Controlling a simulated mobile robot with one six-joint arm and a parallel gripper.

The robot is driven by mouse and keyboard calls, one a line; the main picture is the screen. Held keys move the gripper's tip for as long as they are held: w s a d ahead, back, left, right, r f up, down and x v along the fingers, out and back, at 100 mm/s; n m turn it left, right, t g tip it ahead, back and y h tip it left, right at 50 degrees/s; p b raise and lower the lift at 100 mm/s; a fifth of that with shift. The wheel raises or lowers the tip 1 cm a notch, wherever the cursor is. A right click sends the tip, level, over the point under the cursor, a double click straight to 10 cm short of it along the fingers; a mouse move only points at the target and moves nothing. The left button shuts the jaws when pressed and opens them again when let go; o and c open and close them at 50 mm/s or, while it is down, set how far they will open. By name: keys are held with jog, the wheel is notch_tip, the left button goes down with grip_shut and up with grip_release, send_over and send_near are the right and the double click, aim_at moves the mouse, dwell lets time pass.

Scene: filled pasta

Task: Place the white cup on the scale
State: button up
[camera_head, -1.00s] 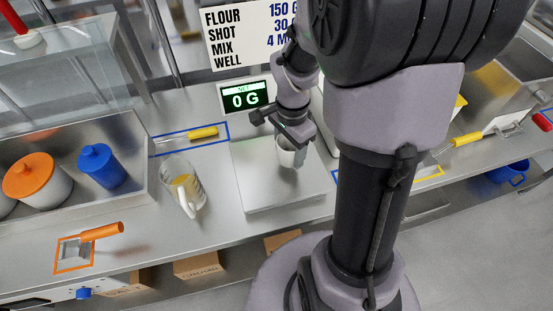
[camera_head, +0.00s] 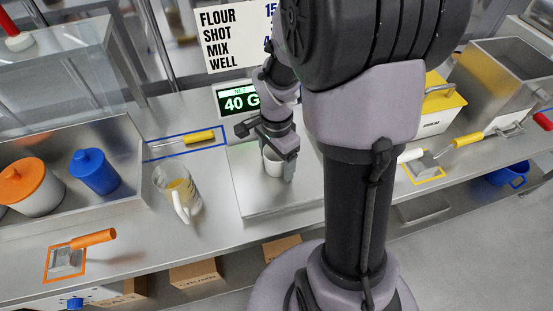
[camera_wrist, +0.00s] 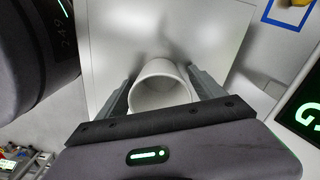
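The white cup (camera_head: 272,162) is upright at the metal scale plate (camera_head: 262,205), toward its back part. It looks set down on the plate, though the gripper hides its upper part in the head view. The scale's display (camera_head: 238,101) reads 40 G. My gripper (camera_head: 275,150) is at the cup from above. In the wrist view the cup (camera_wrist: 160,88) sits between both fingers (camera_wrist: 160,80), which lie close against its sides and appear shut on it. The inside of the cup faces the camera.
A glass measuring jug (camera_head: 178,193) stands left of the scale. A yellow-handled tool (camera_head: 199,137) lies in a blue outline behind it. A metal bin (camera_head: 80,202) with orange-lidded and blue jars is at left. A yellow-lidded container (camera_head: 438,105) is at right.

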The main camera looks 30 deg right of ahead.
notch_tip(320, 180, up, 13)
jog(key=p, duration=0.5)
jog(key=s+a+r+n+t+y, duration=0.1)
jog(key=s+a+r+n+t, duration=0.2)
jog(key=s+a+r+n, duration=0.2)
jog(key=s+a+r+n+t+y, duration=0.1)
jog(key=s+a+r+n+t, duration=0.1)
jog(key=s+a+r+n, duration=0.3)
jog(key=s+a+n, duration=0.1)
jog(key=a+n, duration=0.1)
jog(key=a, duration=0.2)
jog(key=shift+s+a+r+t, duration=0.15)
jog(key=shift+a+t, duration=0.15)
jog(key=shift+t, duration=0.1)
notch_tip(320, 180, down, 6)
jog(key=b, duration=0.6)
jog(key=shift+f+b, duration=0.2)
jog(key=shift+b, duration=0.15)
